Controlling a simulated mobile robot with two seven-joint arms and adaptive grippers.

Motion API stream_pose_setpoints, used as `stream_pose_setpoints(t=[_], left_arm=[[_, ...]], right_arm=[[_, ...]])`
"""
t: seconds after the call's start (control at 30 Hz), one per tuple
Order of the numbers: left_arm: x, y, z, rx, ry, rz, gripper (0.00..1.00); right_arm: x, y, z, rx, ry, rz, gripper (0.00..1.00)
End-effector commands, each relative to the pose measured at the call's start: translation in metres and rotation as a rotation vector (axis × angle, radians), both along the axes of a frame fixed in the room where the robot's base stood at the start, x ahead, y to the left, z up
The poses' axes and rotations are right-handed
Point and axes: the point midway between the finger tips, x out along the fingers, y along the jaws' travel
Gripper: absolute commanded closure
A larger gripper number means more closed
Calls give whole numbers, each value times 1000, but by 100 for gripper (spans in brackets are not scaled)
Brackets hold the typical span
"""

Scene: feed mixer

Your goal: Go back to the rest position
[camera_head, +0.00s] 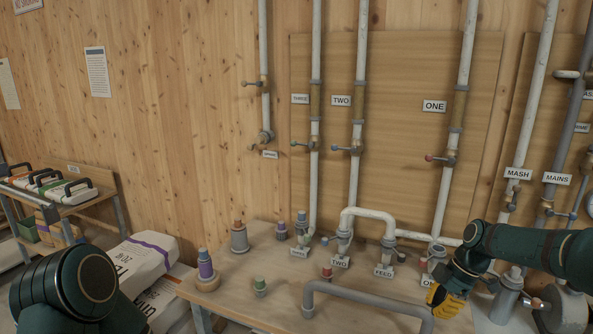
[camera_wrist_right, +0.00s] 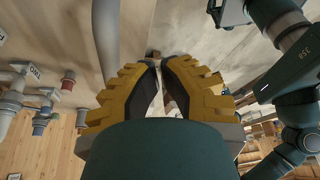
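My right gripper (camera_head: 446,301), with yellow fingers, hangs over the right front part of the workbench (camera_head: 240,293), close to the grey bent pipe (camera_head: 365,300) and the socket labelled ONE. In the right wrist view its yellow fingers (camera_wrist_right: 158,68) have their tips close together with a narrow dark gap. I cannot tell if they meet, and no held object shows. A link of my left arm (camera_head: 75,285) fills the lower left corner of the head view. My left gripper is not visible there.
White pipes with valves rise along the wooden wall. Feed sacks (camera_head: 140,262) lie left of the bench.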

Motion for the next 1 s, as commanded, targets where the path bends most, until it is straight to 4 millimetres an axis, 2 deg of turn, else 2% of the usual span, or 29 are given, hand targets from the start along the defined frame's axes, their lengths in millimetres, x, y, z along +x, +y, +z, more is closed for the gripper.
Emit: stream_pose_setpoints(t=[0.03, 0.17, 0.27, 0.37, 0.5, 0.63, 0.8, 0.9, 1.0], left_arm=[[0, 0, -3, 0, 0, 0, 57], [0, 0, -8, 0, 2, -2, 57], [-1, -1, -11, 0, 3, -3, 57], [-2, -1, -15, -1, 6, -4, 57], [-3, -1, -21, -1, 7, -6, 57], [-4, -1, -26, 0, 10, -8, 57], [-5, -2, -29, 0, 12, -10, 57], [-5, -2, -30, 0, 13, -10, 57], [-5, -2, -31, 0, 13, -10, 57]], right_arm=[[0, 18, -22, 7, 20, -55, 100], [-6, 62, -75, 23, 71, -251, 100], [-21, 101, -119, 38, 124, -435, 100], [-44, 140, -162, 55, 188, -646, 100], [-91, 184, -212, 72, 280, -954, 100], [-140, 211, -244, 85, 359, -1230, 100], [-190, 224, -263, 97, 419, -1503, 100], [-205, 227, -266, 106, 435, -1592, 100], [-211, 227, -267, 110, 441, -1634, 100]])
